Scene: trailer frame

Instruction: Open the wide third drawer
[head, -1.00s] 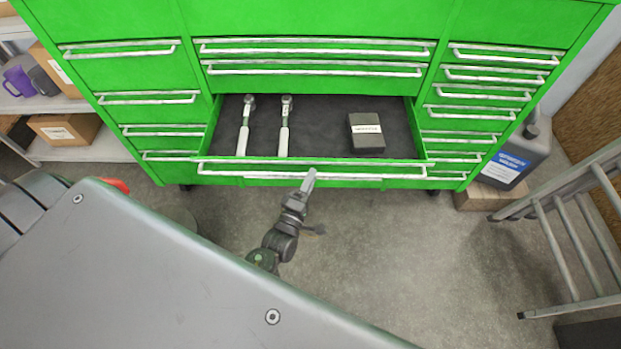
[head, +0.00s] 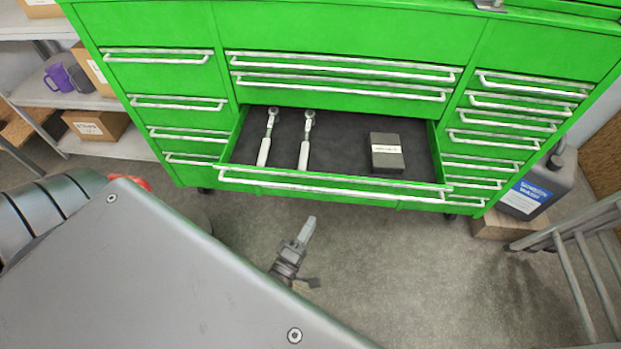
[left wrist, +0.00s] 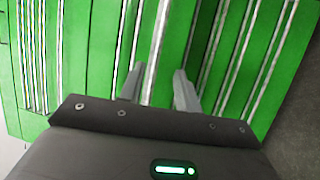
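The wide third drawer (head: 350,163) of the green tool cabinet stands pulled out, with its dark lined inside showing. Its long pale handle (head: 330,187) runs along the front. Two ratchet wrenches (head: 305,140) and a dark box (head: 386,153) with a pale label lie in it. My left gripper (head: 309,224) is below the handle in the head view, apart from it there. In the left wrist view the fingers of my left gripper (left wrist: 159,78) are spread, and a long handle bar (left wrist: 157,50) shows between and beyond them. My right gripper is not in view.
Two closed wide drawers (head: 340,72) are above, with narrower closed drawers on both sides. A shelf (head: 85,100) with boxes and a purple mug stands left. A dark canister (head: 537,188) and a metal ladder (head: 575,235) stand right. The floor in front is clear.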

